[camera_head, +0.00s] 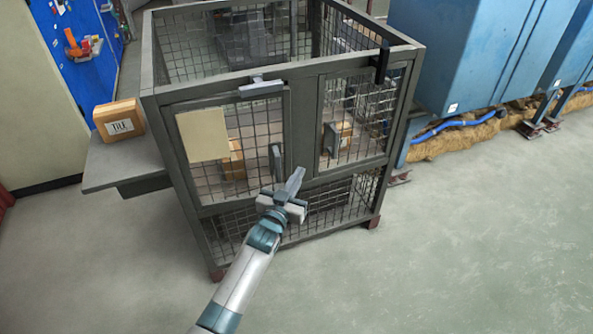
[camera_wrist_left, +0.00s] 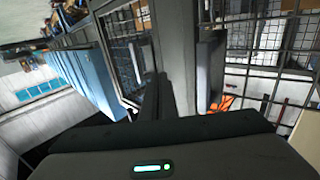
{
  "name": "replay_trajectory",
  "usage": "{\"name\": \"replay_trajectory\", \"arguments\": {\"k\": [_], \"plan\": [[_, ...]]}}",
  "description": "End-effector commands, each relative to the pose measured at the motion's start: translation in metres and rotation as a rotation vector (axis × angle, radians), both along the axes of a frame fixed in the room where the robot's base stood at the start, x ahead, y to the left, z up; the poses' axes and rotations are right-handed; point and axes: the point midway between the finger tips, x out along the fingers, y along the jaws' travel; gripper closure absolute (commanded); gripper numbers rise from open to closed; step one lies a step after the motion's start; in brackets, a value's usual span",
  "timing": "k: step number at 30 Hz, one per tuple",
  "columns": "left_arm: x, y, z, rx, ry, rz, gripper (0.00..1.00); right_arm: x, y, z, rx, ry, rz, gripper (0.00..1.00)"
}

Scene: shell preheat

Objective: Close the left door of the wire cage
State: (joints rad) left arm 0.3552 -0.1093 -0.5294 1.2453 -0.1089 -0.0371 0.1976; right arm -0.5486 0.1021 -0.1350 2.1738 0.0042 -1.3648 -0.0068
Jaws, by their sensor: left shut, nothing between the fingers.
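The wire cage (camera_head: 305,130) is a dark grey frame with mesh sides and two front doors. Its left door (camera_head: 230,192) has a cream panel (camera_head: 204,135) and a dark upright handle (camera_head: 277,163). This door looks in line with the front frame, or nearly so; I cannot tell if a small gap remains. The right door (camera_head: 352,118) also looks in its frame. My left gripper (camera_head: 294,182) is shut and empty, in front of the cage near the left door's handle. In the left wrist view its fingers (camera_wrist_left: 164,92) show near a handle (camera_wrist_left: 209,66); contact is unclear. My right gripper is not in view.
A grey latch piece (camera_head: 261,87) sits above the left door and a black one (camera_head: 382,62) above the right. Small boxes stand inside. A grey side shelf (camera_head: 118,168) holds a labelled box (camera_head: 119,121). Blue cabinets (camera_head: 455,50) stand right. Floor is clear in front.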

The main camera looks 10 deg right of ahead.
Motion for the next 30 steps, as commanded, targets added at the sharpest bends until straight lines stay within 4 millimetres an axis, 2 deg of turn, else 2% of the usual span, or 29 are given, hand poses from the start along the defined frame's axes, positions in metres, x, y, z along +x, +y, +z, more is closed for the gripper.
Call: {"name": "replay_trajectory", "arguments": {"k": [9,15,20,28,29,30], "plan": [[-0.049,-0.004,0.0,-0.002,0.001,0.0,1.0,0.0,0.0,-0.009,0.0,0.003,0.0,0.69],[-0.071,-0.006,0.0,-0.001,0.001,0.0,1.0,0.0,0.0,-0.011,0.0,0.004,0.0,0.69],[-0.078,-0.006,0.0,0.0,-0.001,0.0,1.0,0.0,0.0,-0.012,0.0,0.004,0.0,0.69],[-0.079,-0.006,0.0,0.0,-0.001,0.0,1.0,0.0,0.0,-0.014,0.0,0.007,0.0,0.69],[-0.079,-0.006,0.0,0.0,-0.001,0.0,1.0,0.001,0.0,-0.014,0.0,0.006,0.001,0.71],[-0.079,-0.006,0.0,0.001,-0.001,0.001,1.0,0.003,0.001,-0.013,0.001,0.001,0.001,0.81]]}}
